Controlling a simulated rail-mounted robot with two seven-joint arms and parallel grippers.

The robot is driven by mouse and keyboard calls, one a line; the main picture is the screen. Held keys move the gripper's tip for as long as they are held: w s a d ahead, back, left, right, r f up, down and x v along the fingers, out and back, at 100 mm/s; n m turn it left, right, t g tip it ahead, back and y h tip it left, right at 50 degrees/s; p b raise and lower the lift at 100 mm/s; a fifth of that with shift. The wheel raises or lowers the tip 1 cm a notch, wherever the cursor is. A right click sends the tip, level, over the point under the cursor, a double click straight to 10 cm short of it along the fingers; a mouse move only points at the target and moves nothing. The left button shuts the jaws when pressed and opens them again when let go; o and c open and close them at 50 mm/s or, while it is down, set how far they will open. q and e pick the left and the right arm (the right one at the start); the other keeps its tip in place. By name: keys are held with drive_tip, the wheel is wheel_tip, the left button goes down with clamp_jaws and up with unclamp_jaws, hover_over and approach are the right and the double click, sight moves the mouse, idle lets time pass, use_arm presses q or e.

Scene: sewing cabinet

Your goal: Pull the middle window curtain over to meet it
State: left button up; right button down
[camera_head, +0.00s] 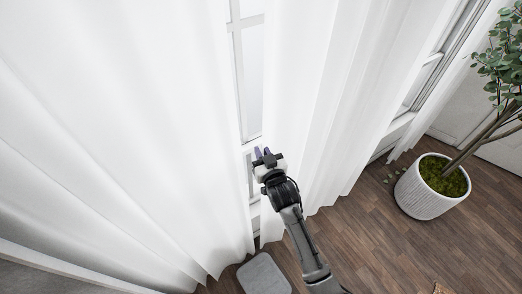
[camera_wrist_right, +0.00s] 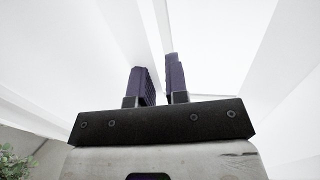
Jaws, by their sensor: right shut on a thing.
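The middle curtain (camera_head: 330,110), white and pleated, hangs to the right of a narrow window gap in the head view. A wide white curtain (camera_head: 120,120) hangs on the left of that gap. My right gripper (camera_head: 265,153), with purple fingers, is at the left edge of the middle curtain and is shut on its cloth. In the right wrist view the gripper (camera_wrist_right: 160,82) shows its two fingers close together against white fabric; the exact grip on the cloth is hard to see. My left gripper is not in view.
The window frame (camera_head: 235,26) shows in the gap between the curtains. A potted tree in a white ribbed pot (camera_head: 422,195) stands at the right. A grey rounded object (camera_head: 263,275) is on the wooden floor (camera_head: 380,240) at the bottom. The floor between is mostly clear.

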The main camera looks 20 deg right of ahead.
drive_tip(key=c, duration=1.1)
unclamp_jaws()
drive_tip(key=shift+c, duration=0.2)
drive_tip(key=s+b, duration=0.1)
drive_tip(key=s, duration=1.3)
drive_tip(key=shift+d+b, duration=0.25)
drive_tip(key=shift+b, duration=0.15)
drive_tip(key=shift+w, duration=0.1)
